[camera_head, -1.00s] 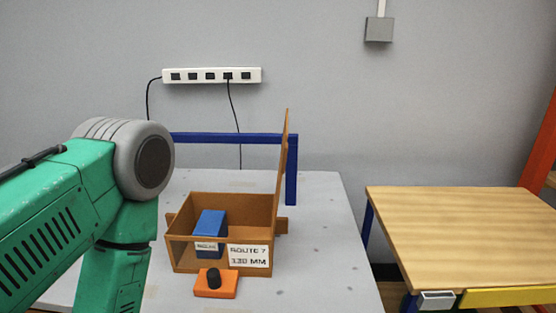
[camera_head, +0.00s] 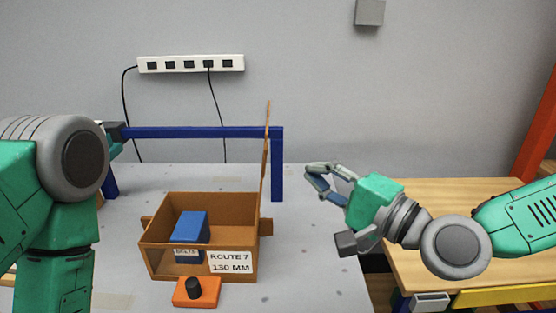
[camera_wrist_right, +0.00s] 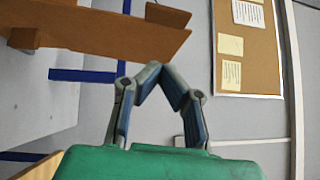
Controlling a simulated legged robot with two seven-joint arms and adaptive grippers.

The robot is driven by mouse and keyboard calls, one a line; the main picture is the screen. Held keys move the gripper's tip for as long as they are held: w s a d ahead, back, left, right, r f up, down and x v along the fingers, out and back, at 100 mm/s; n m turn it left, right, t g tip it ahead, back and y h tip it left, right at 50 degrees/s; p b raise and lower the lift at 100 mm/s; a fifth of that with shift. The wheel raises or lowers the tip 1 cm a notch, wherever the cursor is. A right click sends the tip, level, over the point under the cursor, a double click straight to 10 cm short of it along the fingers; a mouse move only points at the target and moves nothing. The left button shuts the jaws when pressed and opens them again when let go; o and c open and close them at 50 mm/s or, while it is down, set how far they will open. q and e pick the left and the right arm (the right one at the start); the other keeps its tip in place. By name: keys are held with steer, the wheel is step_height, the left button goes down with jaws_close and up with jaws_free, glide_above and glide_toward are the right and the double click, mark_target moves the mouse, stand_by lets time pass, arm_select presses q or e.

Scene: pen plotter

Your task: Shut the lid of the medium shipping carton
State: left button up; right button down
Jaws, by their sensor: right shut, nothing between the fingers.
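The medium shipping carton (camera_head: 158,262) is a brown open box on the grey table, with a white "ROUTE 7 130 MM" label on its front. Its lid (camera_head: 266,150) stands upright along the right side, seen nearly edge-on. In the right wrist view the lid (camera_wrist_right: 120,35) is a brown panel at upper left, beyond the fingers. A blue block (camera_head: 190,226) sits inside the carton. My right gripper (camera_head: 308,172) is shut and empty, to the right of the lid and apart from it; its fingertips meet in the wrist view (camera_wrist_right: 160,70). My left arm comes in at left, its fingers not visible.
An orange block with a black knob (camera_head: 195,291) lies in front of the carton. A blue frame (camera_head: 200,132) stands behind it. A wooden table (camera_head: 460,190) is at right. Grey tabletop (camera_head: 310,270) is free right of the carton.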

mark_target(263, 174)
steer(key=w+a, duration=0.2)
steer(key=a, duration=0.4)
steer(key=shift+r+p, duration=0.35)
steer(key=shift+w, duration=0.1)
